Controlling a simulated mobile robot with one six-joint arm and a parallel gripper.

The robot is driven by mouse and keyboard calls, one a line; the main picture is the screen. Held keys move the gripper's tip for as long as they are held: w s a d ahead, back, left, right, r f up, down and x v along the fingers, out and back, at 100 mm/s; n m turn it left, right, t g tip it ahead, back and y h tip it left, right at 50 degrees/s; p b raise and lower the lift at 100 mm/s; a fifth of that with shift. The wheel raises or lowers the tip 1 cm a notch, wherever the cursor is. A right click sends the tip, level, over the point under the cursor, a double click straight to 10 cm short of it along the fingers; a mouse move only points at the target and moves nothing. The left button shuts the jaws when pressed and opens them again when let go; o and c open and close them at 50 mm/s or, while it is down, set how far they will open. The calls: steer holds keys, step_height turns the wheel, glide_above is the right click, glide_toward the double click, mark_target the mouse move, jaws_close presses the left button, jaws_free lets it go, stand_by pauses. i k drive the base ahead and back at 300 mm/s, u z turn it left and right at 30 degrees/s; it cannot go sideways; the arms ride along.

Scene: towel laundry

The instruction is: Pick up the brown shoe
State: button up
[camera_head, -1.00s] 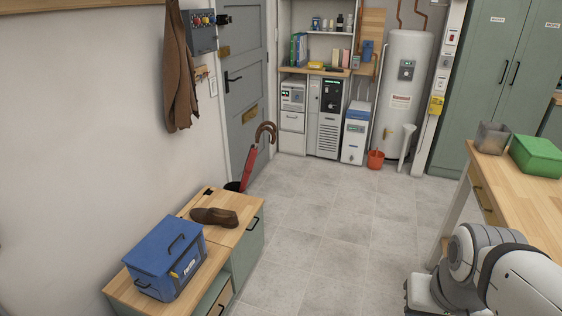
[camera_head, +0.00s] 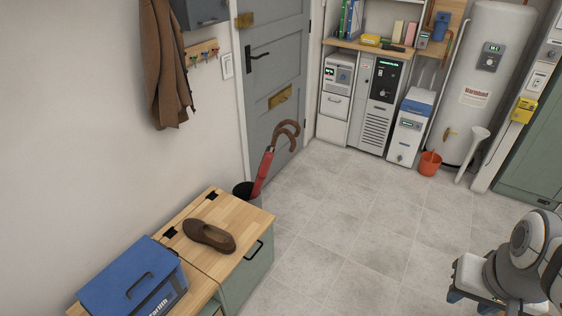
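The brown shoe (camera_head: 209,236) lies on the wooden top of the low bench cabinet (camera_head: 245,209) at the lower left, its opening facing up. Nothing touches it but the bench top. My gripper (camera_head: 484,290) is at the lower right edge, far to the right of the shoe, with open floor between them. It is partly cut off by the frame, and I cannot tell how far its fingers are apart. I see nothing held in it.
A blue box (camera_head: 130,280) with a handle stands on the bench in front of the shoe. An umbrella stand (camera_head: 243,191) with a red umbrella is behind the bench. A brown jacket (camera_head: 166,65) hangs on the wall. The tiled floor (camera_head: 345,230) is clear.

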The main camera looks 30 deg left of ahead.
mark_target(198, 231)
steer(key=i, duration=1.5)
steer(key=u, duration=2.9)
steer(key=i, duration=1)
steer(key=z, duration=0.05)
